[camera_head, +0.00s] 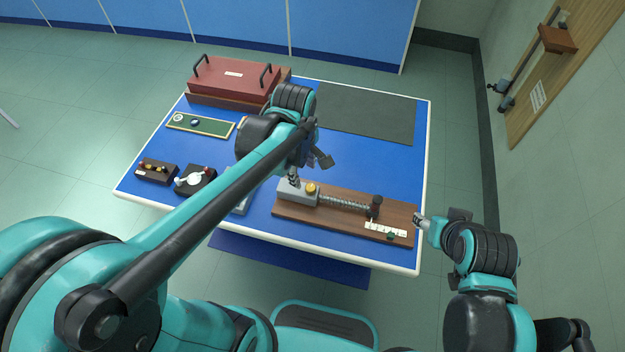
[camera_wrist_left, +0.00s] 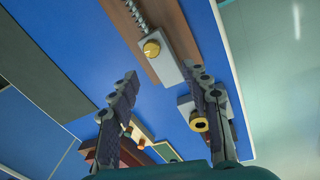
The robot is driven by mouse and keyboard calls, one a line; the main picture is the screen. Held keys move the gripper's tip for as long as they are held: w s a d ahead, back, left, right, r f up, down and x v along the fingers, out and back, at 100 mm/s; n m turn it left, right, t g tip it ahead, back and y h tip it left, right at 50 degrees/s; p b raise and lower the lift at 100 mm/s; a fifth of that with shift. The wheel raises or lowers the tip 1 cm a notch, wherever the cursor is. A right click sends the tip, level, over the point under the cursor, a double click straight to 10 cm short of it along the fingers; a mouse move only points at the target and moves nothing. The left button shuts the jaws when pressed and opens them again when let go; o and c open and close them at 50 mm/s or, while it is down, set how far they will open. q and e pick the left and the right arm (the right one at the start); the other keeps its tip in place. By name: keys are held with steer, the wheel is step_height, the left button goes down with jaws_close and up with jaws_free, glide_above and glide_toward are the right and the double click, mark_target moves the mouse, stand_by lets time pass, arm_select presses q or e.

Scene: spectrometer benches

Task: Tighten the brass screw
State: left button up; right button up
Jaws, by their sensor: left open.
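The brass screw (camera_head: 311,189) is a round, yellow knob on a light grey block (camera_head: 298,195) at the left end of a brown wooden board (camera_head: 345,222). In the left wrist view, the brass screw (camera_wrist_left: 151,48) shows clearly, ahead of and between the finger lines. My left gripper (camera_head: 308,170) is open and empty, just above and beside the block; its two fingers (camera_wrist_left: 164,78) are spread apart in the wrist view. My right gripper (camera_head: 419,219) is beside the board's right end, small in view; its jaw state is unclear.
A metal spring (camera_head: 345,202) runs along the board to a dark post (camera_head: 375,205). On the blue table (camera_head: 160,200) are a red case (camera_head: 232,82), a green tray (camera_head: 215,130), small dark boxes (camera_head: 157,171) and a dark mat (camera_head: 370,116). The mat is mostly clear.

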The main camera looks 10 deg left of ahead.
mark_target(311, 187)
arm_select(q)
steer(key=w+f+n, duration=0.1)
steer(key=w+d+f+n+g, duration=0.1)
steer(key=n, duration=0.1)
steer(key=shift+w+d+f, duration=0.1)
steer(key=shift+w+f, duration=0.25)
steer(key=shift+n, duration=0.3)
step_height(311, 187, down, 8)
steer(key=b, duration=0.3)
steer(key=shift+r, duration=0.15)
arm_select(e)
steer(key=f, duration=0.1)
steer(key=w+f, duration=0.1)
steer(key=f, duration=0.1)
steer(key=shift+f, duration=0.25)
arm_select(q)
steer(key=shift+c, duration=0.4)
arm_select(e)
steer(key=shift+s, duration=0.1)
arm_select(q)
steer(key=shift+s, duration=0.1)
jaws_close()
